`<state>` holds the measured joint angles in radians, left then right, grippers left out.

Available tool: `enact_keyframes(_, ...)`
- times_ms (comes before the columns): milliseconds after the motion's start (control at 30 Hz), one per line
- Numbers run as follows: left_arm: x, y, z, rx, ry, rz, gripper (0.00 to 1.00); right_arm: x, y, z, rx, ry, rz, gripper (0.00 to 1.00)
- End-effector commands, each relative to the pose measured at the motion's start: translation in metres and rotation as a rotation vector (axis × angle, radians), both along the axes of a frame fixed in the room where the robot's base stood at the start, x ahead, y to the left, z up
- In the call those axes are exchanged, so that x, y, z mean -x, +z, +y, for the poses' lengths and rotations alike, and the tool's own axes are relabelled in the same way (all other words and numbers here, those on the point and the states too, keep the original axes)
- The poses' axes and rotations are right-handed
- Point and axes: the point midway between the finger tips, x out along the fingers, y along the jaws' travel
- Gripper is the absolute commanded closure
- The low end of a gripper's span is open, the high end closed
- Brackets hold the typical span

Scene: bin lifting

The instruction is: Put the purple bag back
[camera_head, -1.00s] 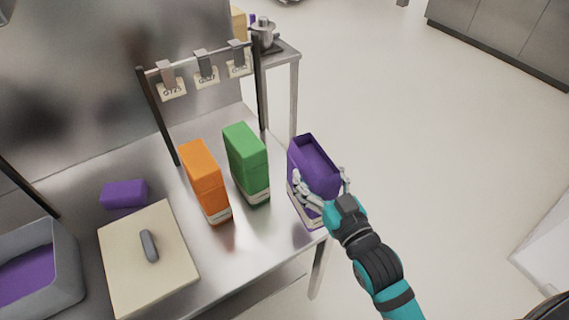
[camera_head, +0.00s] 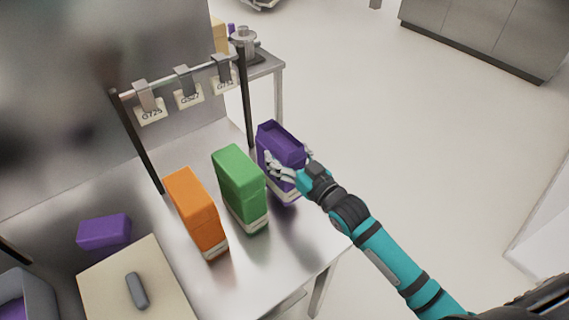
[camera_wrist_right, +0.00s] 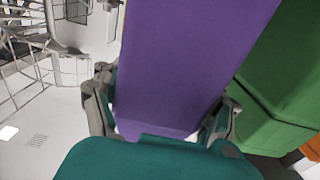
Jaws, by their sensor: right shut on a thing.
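The purple bag (camera_head: 281,147) is a tall upright box with an open top and a pale band near its base. My right gripper (camera_head: 288,168) is shut on its sides and holds it at the right end of the steel table, just right of the green bag. I cannot tell whether its base touches the table. In the right wrist view the purple bag (camera_wrist_right: 185,65) fills the middle between the fingers of my right gripper (camera_wrist_right: 165,115). My left gripper is not in view.
The green bag (camera_head: 238,184) and the orange bag (camera_head: 195,212) stand upright on the steel table (camera_head: 285,250). A rack with hanging tags (camera_head: 188,97) stands behind. A purple block (camera_head: 104,232), a cream board (camera_head: 110,285) and a grey bin (camera_head: 38,297) are at left.

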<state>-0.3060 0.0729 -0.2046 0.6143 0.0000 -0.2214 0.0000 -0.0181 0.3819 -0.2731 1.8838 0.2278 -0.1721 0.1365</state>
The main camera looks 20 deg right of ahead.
Motion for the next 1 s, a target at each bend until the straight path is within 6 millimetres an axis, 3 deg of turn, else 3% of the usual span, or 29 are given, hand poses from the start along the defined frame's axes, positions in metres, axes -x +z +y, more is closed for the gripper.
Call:
enact_keyframes(200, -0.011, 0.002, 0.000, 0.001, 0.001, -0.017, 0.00, 0.000, -0.028, 0.000, 0.000, -0.001, -0.001, 0.74)
enact_keyframes(600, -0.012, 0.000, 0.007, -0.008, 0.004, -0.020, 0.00, 0.000, -0.034, 0.000, -0.001, 0.000, -0.002, 0.74)
enact_keyframes(633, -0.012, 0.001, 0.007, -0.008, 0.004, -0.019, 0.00, 0.001, -0.035, 0.000, 0.001, 0.000, 0.002, 0.27)
enact_keyframes(833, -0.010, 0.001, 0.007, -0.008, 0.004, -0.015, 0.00, 0.001, -0.035, 0.000, 0.001, 0.000, 0.002, 0.01)
enact_keyframes(1000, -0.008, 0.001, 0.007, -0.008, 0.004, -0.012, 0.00, 0.001, -0.035, 0.000, 0.001, 0.000, 0.002, 0.01)
